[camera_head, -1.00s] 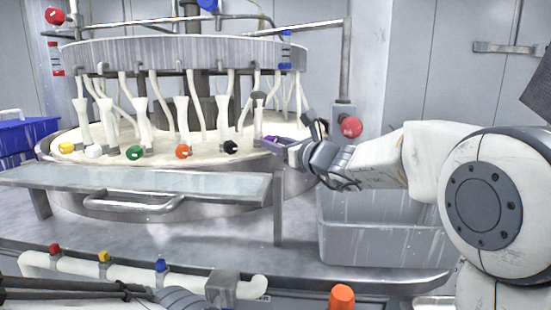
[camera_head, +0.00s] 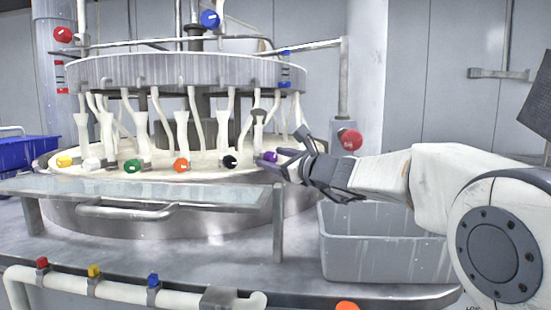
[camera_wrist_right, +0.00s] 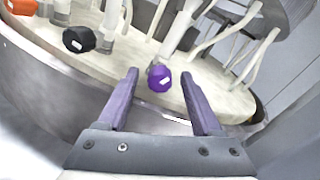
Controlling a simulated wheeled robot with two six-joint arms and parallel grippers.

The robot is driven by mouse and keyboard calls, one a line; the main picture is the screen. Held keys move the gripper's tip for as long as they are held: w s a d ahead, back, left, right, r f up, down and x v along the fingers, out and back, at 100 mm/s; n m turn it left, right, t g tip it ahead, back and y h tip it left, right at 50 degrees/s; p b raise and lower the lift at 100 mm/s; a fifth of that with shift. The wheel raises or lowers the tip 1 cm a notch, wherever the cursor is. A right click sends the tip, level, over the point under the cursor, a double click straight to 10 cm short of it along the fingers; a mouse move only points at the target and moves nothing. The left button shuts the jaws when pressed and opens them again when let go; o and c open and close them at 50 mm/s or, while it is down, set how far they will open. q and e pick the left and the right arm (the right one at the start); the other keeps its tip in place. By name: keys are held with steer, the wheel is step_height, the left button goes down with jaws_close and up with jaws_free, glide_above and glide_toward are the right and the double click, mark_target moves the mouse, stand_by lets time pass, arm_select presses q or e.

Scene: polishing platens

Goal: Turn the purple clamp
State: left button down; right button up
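The purple clamp (camera_head: 270,157) is a round knob with a white mark at the foot of a white post, on the right side of the round platen. In the right wrist view the purple clamp (camera_wrist_right: 159,78) sits between and just beyond the tips of my right gripper (camera_wrist_right: 160,82). The right gripper (camera_head: 279,159) is open with purple fingers, one on each side of the knob, and does not visibly touch it. My left gripper does not show in the head view.
Black (camera_head: 230,161), orange (camera_head: 181,165), green (camera_head: 132,166), white (camera_head: 91,164) and yellow (camera_head: 64,161) knobs line the platen edge. A glass shelf (camera_head: 140,190) stands in front. A grey bin (camera_head: 385,245) is at right; a red button (camera_head: 350,139) is near my right arm.

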steer(key=shift+r+p, duration=0.1)
steer(key=shift+p, duration=0.4)
steer(key=m+p, duration=0.2)
steer(key=p, duration=0.1)
steer(key=m+p, duration=0.2)
steer(key=p, duration=0.1)
steer(key=m+p, duration=0.1)
steer(key=p, duration=0.2)
steer(key=shift+d+r+m, duration=0.1)
steer(key=shift+r+m, duration=0.15)
steer(key=shift+m, duration=0.15)
steer(key=shift+s+d+f+b, duration=0.4)
steer(key=shift+s+d+b, duration=0.15)
steer(key=shift+s, duration=0.25)
steer(key=v, duration=0.8)
steer(key=a+r+n+g+h+p, duration=0.3)
steer(key=r+h+p, duration=0.4)
steer(key=p, duration=2)
steer(key=a+r+g, duration=0.1)
steer(key=g, duration=0.1)
steer(key=shift+w+a+g+h, duration=0.3)
steer(key=shift+w+a+h, duration=0.1)
steer(key=shift+s+a+n, duration=0.1)
steer(key=shift+n, duration=0.2)
